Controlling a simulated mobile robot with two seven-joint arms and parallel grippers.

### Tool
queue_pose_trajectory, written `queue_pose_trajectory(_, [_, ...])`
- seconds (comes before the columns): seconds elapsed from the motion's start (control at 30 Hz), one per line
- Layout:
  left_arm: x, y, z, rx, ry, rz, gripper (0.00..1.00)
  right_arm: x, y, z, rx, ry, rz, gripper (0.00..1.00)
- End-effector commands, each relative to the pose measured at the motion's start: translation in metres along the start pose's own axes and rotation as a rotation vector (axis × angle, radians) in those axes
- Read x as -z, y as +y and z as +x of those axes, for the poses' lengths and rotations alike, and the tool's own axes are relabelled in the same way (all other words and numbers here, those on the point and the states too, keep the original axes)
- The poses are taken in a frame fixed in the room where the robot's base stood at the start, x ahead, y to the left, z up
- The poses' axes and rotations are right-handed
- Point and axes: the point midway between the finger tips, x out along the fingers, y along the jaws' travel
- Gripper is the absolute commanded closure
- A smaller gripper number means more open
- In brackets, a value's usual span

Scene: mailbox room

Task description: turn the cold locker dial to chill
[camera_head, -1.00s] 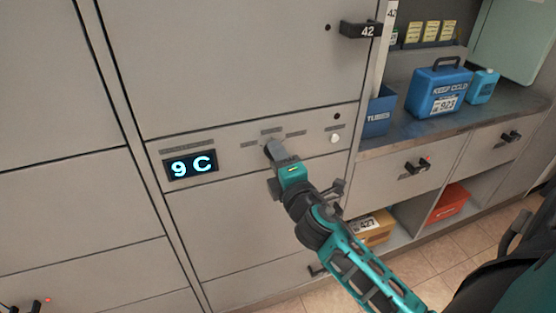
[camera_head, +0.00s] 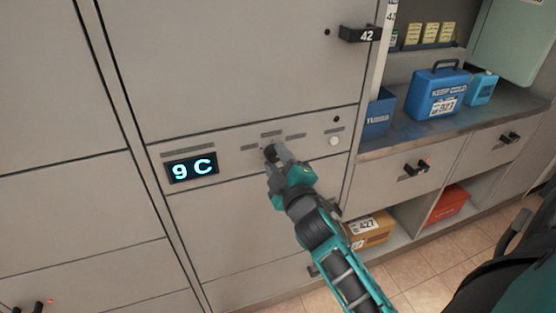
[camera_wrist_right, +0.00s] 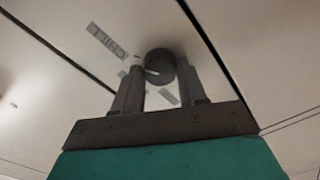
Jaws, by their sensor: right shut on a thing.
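The cold locker dial (camera_wrist_right: 158,66) is a dark round knob with a pale pointer mark, on the grey panel. In the head view the dial (camera_head: 270,152) is mostly covered by my right gripper (camera_head: 277,157). In the wrist view, the fingers of my right gripper (camera_wrist_right: 162,75) are on either side of the dial, shut on it. A label reading CHILL (camera_wrist_right: 107,42) is up and left of the dial in the wrist view; other small labels are too blurred to read. The display (camera_head: 191,168) left of the dial shows 9 C. My left gripper is not in view.
A white button (camera_head: 334,141) is right of the dial. Locker handle 42 (camera_head: 361,33) sticks out above. A counter (camera_head: 420,130) at right holds a blue KEEP COLD box (camera_head: 437,92) and a blue bin (camera_head: 379,115). Open shelves below hold boxes.

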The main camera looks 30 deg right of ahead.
Motion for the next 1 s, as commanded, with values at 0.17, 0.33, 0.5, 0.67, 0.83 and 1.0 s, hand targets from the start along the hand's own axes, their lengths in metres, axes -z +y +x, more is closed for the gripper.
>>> queue_pose_trajectory(0.17, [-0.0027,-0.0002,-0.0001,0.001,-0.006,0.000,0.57,-0.0005,0.0012,0.0005,-0.002,-0.001,0.012,0.89])
queue_pose_trajectory(0.33, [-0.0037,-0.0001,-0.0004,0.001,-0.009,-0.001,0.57,-0.0005,0.0012,0.0005,-0.002,-0.001,0.012,0.89])
queue_pose_trajectory(0.5, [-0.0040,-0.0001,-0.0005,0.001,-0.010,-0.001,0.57,-0.0004,0.0012,0.0005,-0.002,-0.001,0.012,0.55])
queue_pose_trajectory(0.67, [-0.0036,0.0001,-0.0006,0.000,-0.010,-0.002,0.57,-0.0002,0.0008,0.0003,-0.002,0.000,0.011,0.40])
queue_pose_trajectory(0.83, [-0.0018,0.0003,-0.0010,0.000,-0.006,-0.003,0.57,-0.0001,0.0004,0.0002,-0.001,0.000,0.011,0.33])
queue_pose_trajectory(1.0, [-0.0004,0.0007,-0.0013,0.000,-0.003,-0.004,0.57,-0.0001,0.0002,0.0002,0.000,0.000,0.011,0.33])
